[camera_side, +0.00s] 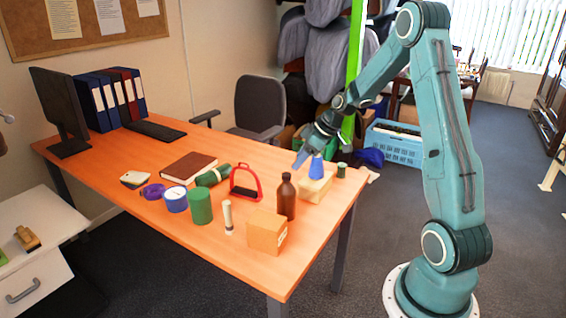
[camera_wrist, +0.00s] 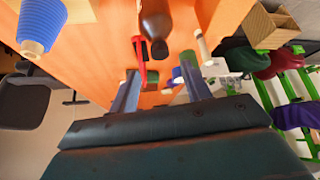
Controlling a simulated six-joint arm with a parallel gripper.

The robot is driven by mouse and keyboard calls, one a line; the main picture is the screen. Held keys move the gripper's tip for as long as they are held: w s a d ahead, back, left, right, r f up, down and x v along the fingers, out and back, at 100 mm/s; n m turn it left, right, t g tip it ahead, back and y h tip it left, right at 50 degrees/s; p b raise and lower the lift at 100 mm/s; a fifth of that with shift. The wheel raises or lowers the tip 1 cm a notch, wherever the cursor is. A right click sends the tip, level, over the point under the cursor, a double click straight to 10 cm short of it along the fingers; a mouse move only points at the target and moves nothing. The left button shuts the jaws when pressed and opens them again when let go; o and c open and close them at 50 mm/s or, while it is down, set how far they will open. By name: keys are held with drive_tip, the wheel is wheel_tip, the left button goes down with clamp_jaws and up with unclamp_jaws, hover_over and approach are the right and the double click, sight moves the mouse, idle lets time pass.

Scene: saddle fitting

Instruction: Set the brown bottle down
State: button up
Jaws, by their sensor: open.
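The brown bottle (camera_side: 286,199) stands upright on the orange-topped table (camera_side: 150,158), between a wooden box and a light wooden block. In the wrist view the bottle (camera_wrist: 155,22) shows at the top middle, beyond the fingertips and apart from them. My gripper (camera_side: 312,158) is open and empty, above the table near the light block, higher than the bottle. In the wrist view its two fingers (camera_wrist: 158,80) are spread with nothing held between them.
The wooden box (camera_side: 267,232), a white cylinder (camera_side: 228,217), a red stirrup (camera_side: 246,183) and a green cylinder (camera_side: 201,205) stand nearby.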

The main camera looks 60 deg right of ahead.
drive_tip(key=shift+v, duration=1.85)
drive_tip(key=s+a+r+g+h, duration=0.1)
drive_tip(key=s+a+r, duration=0.2)
drive_tip(key=a+r, duration=0.35)
drive_tip(key=s+a+r, duration=0.3)
drive_tip(key=a+r, duration=0.1)
drive_tip(key=a, duration=0.5)
drive_tip(key=s+a+r+m, duration=0.1)
drive_tip(key=s+a, duration=0.3)
drive_tip(key=s, duration=0.4)
drive_tip(key=s+a+r+m+h, duration=0.1)
drive_tip(key=s+a+m, duration=0.1)
drive_tip(key=s+a, duration=0.3)
drive_tip(key=s, duration=0.3)
drive_tip(key=shift+a+m, duration=0.25)
drive_tip(key=shift+m, duration=0.05)
